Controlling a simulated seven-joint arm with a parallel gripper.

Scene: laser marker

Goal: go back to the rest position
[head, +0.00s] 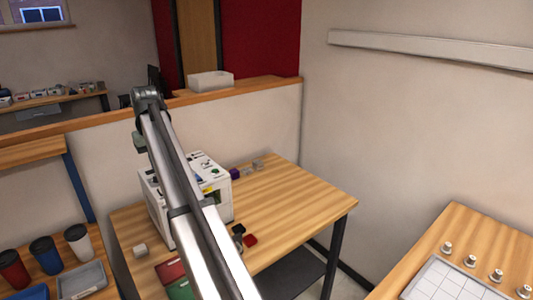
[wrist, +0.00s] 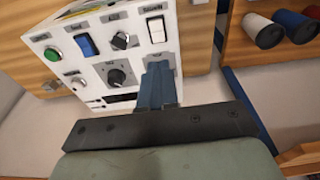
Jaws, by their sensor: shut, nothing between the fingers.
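The laser marker (head: 213,172) is a white box on the wooden table, partly hidden behind my arm in the head view. Its control panel (wrist: 100,65) fills the upper left of the wrist view, with a green button (wrist: 53,54), a blue rocker switch (wrist: 86,46), a white rocker switch (wrist: 156,28) and black knobs (wrist: 116,76). My gripper (wrist: 158,68) has blue fingers, shut together and empty. They overlap the panel's right part in the wrist view; whether they touch it I cannot tell. I cannot make out my gripper in the head view.
The marker's table (head: 300,200) has free room at its right. Several cups, including a blue one (head: 45,256), and a grey tray (head: 82,281) stand left. Another table (head: 460,230) is at right.

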